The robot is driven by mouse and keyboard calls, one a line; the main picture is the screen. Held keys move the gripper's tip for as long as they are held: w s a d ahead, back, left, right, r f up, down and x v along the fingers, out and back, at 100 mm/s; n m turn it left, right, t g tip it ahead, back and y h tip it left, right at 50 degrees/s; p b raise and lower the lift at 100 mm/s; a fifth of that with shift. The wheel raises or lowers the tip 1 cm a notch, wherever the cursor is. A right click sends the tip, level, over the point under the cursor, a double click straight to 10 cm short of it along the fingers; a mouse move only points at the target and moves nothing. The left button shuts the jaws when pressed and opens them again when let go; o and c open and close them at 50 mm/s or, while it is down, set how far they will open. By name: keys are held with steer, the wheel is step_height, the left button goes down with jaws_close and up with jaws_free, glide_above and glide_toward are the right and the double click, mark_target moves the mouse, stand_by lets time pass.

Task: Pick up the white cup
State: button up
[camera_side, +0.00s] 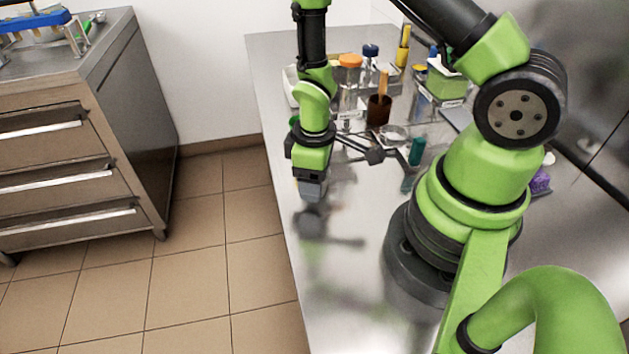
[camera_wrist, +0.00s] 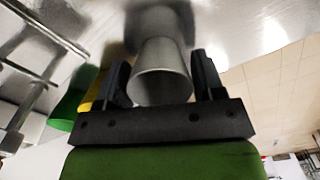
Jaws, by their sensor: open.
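The cup (camera_wrist: 162,82) looks pale grey in the wrist view. It stands between the two dark fingers of my gripper (camera_wrist: 161,68), with bare gaps on both sides. The fingers are open and hold nothing. The cup's far part merges with its reflection on the metal top. In the side view my gripper (camera_side: 372,149) is low over the bench, its dark fingers pointing right. A pale round rim lies close by there, but I cannot tell whether it is the cup.
The steel bench (camera_side: 345,275) is clear at the front. Bottles, including an orange-capped one (camera_side: 350,62) and a brown one (camera_side: 379,108), stand behind my gripper. A green tube (camera_side: 417,151) stands to its right. A drawer cabinet (camera_side: 70,150) is at left.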

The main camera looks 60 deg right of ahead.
steer(key=c, duration=0.5)
steer(key=shift+r, duration=0.1)
